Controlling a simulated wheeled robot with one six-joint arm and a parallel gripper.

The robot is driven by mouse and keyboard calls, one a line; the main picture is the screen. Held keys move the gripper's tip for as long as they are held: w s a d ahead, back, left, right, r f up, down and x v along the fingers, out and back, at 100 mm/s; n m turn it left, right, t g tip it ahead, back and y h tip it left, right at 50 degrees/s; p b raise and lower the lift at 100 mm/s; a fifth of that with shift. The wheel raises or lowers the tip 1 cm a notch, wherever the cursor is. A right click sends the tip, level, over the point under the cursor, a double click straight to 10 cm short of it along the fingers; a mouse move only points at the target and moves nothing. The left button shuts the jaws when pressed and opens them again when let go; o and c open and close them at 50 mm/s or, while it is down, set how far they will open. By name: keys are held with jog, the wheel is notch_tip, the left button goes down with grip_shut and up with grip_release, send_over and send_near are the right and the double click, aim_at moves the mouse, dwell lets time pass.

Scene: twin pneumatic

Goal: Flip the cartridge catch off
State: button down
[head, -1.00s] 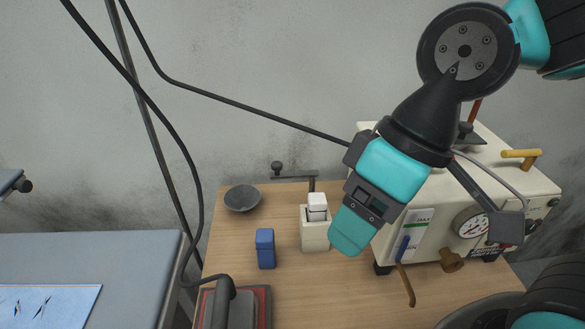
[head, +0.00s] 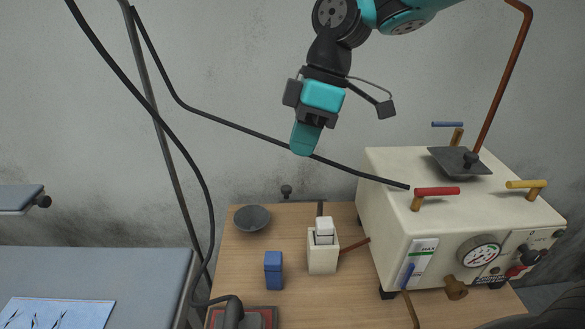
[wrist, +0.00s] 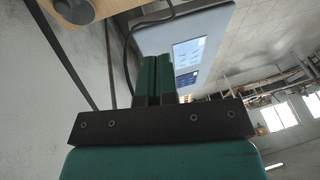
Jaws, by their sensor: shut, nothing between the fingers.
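My gripper (head: 303,148) hangs in the air in front of the wall, above the back of the table. It is shut and empty; the wrist view shows its two green fingers (wrist: 154,78) together. Below it a cream holder (head: 322,259) stands upright on the table, with a white block (head: 324,230) in its top. A short dark post (head: 320,208) shows behind it, and a dark knob (head: 287,190) stands to the left at the table's back edge. I cannot tell for sure which part is the cartridge catch. My gripper touches nothing.
The cream machine (head: 390,222) on the right carries red (head: 437,191), yellow (head: 526,184) and blue (head: 447,124) handles, a gauge (head: 480,252) and a blue lever (head: 408,275). Dark hoses hang on the left.

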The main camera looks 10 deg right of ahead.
jog(key=w+d+f+n+p, duration=0.1)
jog(key=w+f+n, duration=0.2)
jog(key=w, duration=0.3)
jog(key=w+d+f+n+g+h+p, duration=0.1)
jog(key=w+d+f+n, duration=0.1)
jog(key=w+n, duration=0.3)
jog(key=w+d+f+n+p, duration=0.1)
jog(key=w+f+n, duration=0.3)
jog(key=w, duration=0.4)
jog(key=shift+w+d+f+n+h+p, duration=0.2)
jog(key=shift+w+f+n+h+p, duration=0.15)
jog(key=shift+f+n+p, duration=0.15)
jog(key=x, duration=1)
jog(key=shift+s+b, duration=0.2)
jog(key=shift+b, duration=0.25)
jog(key=shift+a, duration=0.2)
